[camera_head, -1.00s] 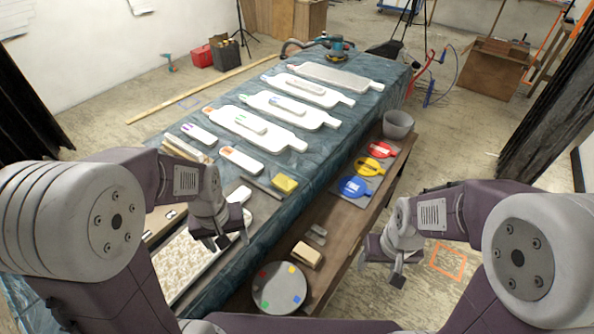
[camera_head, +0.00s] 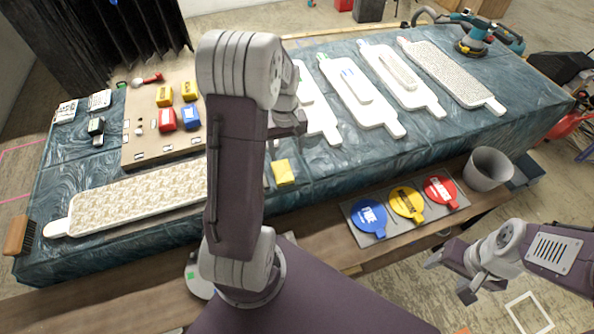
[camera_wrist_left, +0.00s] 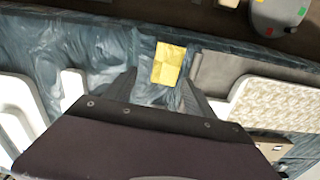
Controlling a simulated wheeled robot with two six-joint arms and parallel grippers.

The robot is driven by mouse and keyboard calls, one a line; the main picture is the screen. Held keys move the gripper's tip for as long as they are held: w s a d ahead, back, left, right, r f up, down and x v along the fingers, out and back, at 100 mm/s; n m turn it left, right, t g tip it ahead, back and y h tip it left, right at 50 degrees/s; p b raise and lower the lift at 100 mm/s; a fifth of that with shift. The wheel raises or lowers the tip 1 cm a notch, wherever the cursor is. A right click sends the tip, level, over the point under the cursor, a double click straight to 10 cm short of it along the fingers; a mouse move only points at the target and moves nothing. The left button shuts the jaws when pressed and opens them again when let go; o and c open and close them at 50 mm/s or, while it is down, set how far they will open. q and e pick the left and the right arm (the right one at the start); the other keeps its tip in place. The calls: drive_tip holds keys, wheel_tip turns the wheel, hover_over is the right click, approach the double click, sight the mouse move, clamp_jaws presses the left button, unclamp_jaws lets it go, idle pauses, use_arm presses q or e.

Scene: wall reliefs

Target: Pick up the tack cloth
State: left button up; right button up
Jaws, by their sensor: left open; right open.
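The tack cloth appears to be the yellow folded square (camera_head: 284,172) lying flat near the front edge of the blue-covered table. It also shows in the left wrist view (camera_wrist_left: 169,63), ahead of and between the fingers. My left gripper (camera_wrist_left: 161,86) is open and empty above the table, apart from the cloth. In the head view my left arm partly hides this gripper (camera_head: 287,128), which is just behind the cloth. My right gripper (camera_head: 449,275) is open and empty, off to the right beyond the wooden shelf's front edge.
White paddle-shaped panels (camera_head: 362,96) lie behind and right of the cloth. A patterned relief panel (camera_head: 135,200) lies left, partly hidden by my arm. Blue (camera_head: 369,216), yellow (camera_head: 406,203) and red (camera_head: 440,191) discs and a grey bucket (camera_head: 488,168) stand on the lower shelf.

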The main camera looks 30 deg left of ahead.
sight(282, 171)
use_arm(q)
drive_tip(key=shift+s+a+f, duration=0.25)
drive_tip(key=shift+s+a, duration=0.45)
drive_tip(key=shift+a, duration=0.05)
drive_tip(key=f, duration=0.3)
drive_tip(key=shift+w+d+f, duration=0.15)
drive_tip(key=shift+w+d, duration=0.15)
drive_tip(key=shift+d, duration=0.05)
drive_tip(key=f, duration=0.2)
drive_tip(key=f+b, duration=0.1)
drive_tip(key=f, duration=0.2)
drive_tip(key=shift+s+a+f, duration=0.2)
drive_tip(key=c, duration=1.1)
drive_tip(key=shift+r, duration=0.1)
wheel_tip(282, 171, up, 4)
drive_tip(key=shift+r+p, duration=0.1)
drive_tip(key=shift+p, duration=0.25)
drive_tip(key=s+d+r, duration=0.2)
drive_tip(key=d, duration=0.1)
drive_tip(key=s+d+r, duration=0.2)
drive_tip(key=s+d, duration=0.1)
drive_tip(key=s+d+r, duration=0.2)
drive_tip(key=d, duration=0.1)
drive_tip(key=shift+s+r, duration=0.25)
drive_tip(key=shift+r, duration=0.15)
